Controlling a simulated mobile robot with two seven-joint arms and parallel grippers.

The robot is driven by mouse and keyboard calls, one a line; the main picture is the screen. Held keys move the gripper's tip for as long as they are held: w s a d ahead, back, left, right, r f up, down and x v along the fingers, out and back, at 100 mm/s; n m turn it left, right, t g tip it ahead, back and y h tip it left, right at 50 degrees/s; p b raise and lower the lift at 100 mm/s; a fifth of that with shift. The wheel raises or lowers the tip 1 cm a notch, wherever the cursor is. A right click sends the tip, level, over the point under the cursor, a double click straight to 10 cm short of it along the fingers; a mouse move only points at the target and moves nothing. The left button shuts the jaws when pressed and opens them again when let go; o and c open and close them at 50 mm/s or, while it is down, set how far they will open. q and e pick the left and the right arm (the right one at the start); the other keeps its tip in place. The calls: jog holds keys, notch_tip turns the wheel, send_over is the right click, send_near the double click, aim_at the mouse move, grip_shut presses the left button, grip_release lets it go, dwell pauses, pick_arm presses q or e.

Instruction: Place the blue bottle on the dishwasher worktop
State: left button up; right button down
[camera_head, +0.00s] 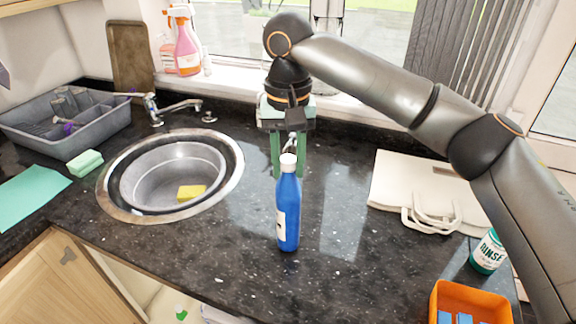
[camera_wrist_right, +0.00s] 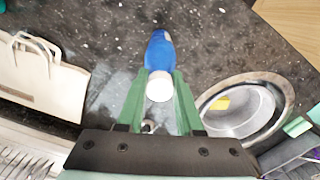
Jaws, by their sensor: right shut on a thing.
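The blue bottle (camera_head: 288,210) has a white cap and a pale label. It is upright over the dark speckled worktop (camera_head: 340,215), right of the sink. I cannot tell whether its base touches the worktop. My right gripper (camera_head: 288,172) points down with its green fingers on either side of the bottle's upper part, shut on it. In the right wrist view the bottle (camera_wrist_right: 160,52) shows between the fingertips (camera_wrist_right: 163,74), cap toward the camera. My left gripper is not in view.
A round sink (camera_head: 235,150) with a yellow sponge (camera_head: 191,192) lies left. A cream bag (camera_head: 400,180), a rinse bottle (camera_head: 488,252) and an orange bin (camera_head: 438,300) are right. A grey dish rack (camera_head: 100,130) stands far left. The worktop around the bottle is clear.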

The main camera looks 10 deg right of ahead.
jog(key=shift+f, duration=0.45)
jog(key=c, duration=0.6)
grip_release()
jog(key=shift+f, duration=0.1)
jog(key=shift+o, duration=0.2)
jog(key=shift+r, duration=0.3)
notch_tip(320, 180, up, 12)
jog(key=p, duration=0.1)
jog(key=shift+p, duration=0.35)
jog(key=shift+f, duration=0.15)
